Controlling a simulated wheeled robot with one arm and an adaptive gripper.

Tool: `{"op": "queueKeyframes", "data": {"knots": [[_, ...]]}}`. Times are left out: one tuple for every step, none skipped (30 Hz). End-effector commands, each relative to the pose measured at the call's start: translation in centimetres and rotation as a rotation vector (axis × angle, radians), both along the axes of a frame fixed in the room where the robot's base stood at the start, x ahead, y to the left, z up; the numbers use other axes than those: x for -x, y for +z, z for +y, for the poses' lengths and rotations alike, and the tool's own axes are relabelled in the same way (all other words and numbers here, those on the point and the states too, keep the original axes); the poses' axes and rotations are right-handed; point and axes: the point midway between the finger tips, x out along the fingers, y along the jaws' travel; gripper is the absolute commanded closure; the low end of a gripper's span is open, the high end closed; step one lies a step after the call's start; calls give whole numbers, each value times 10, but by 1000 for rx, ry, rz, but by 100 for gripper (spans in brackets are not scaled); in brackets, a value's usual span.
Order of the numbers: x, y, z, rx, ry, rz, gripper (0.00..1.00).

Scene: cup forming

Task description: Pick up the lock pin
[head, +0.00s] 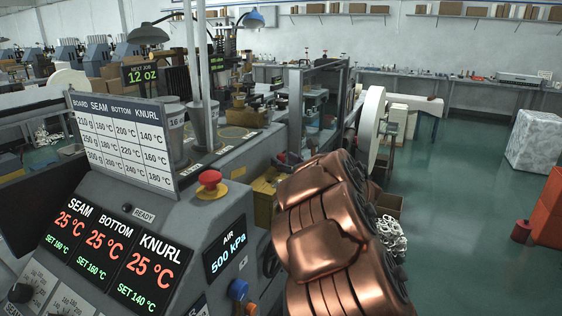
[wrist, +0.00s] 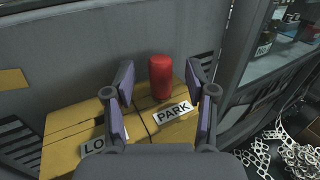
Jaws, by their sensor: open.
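The lock pin (wrist: 161,78) is a red upright cylinder in the wrist view. It stands at the back part of a yellow block (wrist: 62,130), just behind a white PARK label (wrist: 173,112). A second label, partly hidden by my left finger, starts with "LO". My gripper (wrist: 158,88) is open and empty. Its two purple-padded fingers appear on either side of the pin in the picture, with gaps on both sides. I cannot tell how far the fingertips are from the pin in depth. In the head view my copper-coloured arm hides my gripper and the pin.
A grey machine wall (wrist: 60,60) rises behind the yellow block. A grey post (wrist: 240,50) stands close at the right, with pale metal scraps (wrist: 295,155) on the floor beyond. In the head view the control console (head: 130,215) is at left; green floor (head: 460,200) is open at right.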

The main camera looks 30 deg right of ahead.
Motion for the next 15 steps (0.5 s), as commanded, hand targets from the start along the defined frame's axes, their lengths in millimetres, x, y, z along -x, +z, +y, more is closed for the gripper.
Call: {"op": "queueKeyframes", "data": {"knots": [[-6,4,1,-3,3,-2,44],[-9,4,2,-3,2,-1,44],[-13,2,1,-3,1,0,44],[-16,2,1,-3,0,1,44],[-18,1,1,-4,0,2,44],[-21,0,1,-4,-1,2,44],[-23,0,1,-4,-1,2,44],[-24,0,2,-4,-1,2,44],[-25,0,2,-3,-1,2,44],[-26,0,2,-2,-1,2,44],[-26,0,2,-2,-1,2,44],[-27,0,2,-2,-1,2,44],[-27,0,2,-1,-1,2,44],[-27,0,2,-1,-1,2,44],[-27,0,2,-1,-1,2,44]]}}
